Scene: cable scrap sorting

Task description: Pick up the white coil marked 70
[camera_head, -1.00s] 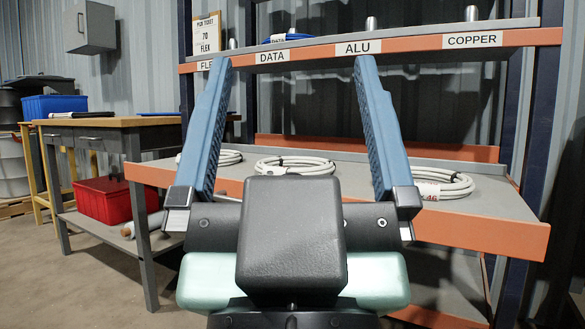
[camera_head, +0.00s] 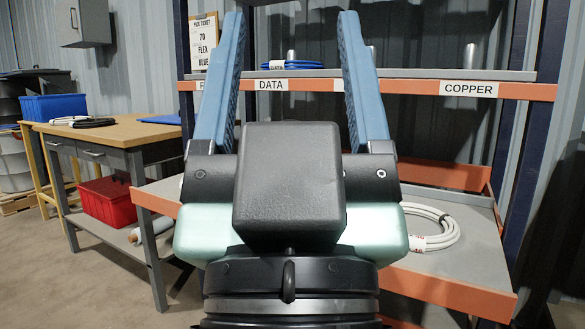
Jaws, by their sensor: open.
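A white coil (camera_head: 430,228) lies on the right of the lower grey shelf (camera_head: 465,258), its left part hidden by my arm. It has a red-printed label whose number is hard to read; it looks like 46. No coil marked 70 can be made out; my gripper and arm cover the middle of the shelf. My gripper (camera_head: 291,18) is open, with its blue fingers pointing up and apart in front of the upper shelf. Nothing shows between the fingers in front of the rack.
The upper shelf has DATA (camera_head: 271,84) and COPPER (camera_head: 468,89) labels and a blue coil (camera_head: 292,65). A pick ticket (camera_head: 204,45) reads 70 FLEX BLUE. At left, a workbench (camera_head: 128,131) holds a black coil (camera_head: 92,122); a red bin (camera_head: 107,201) sits below.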

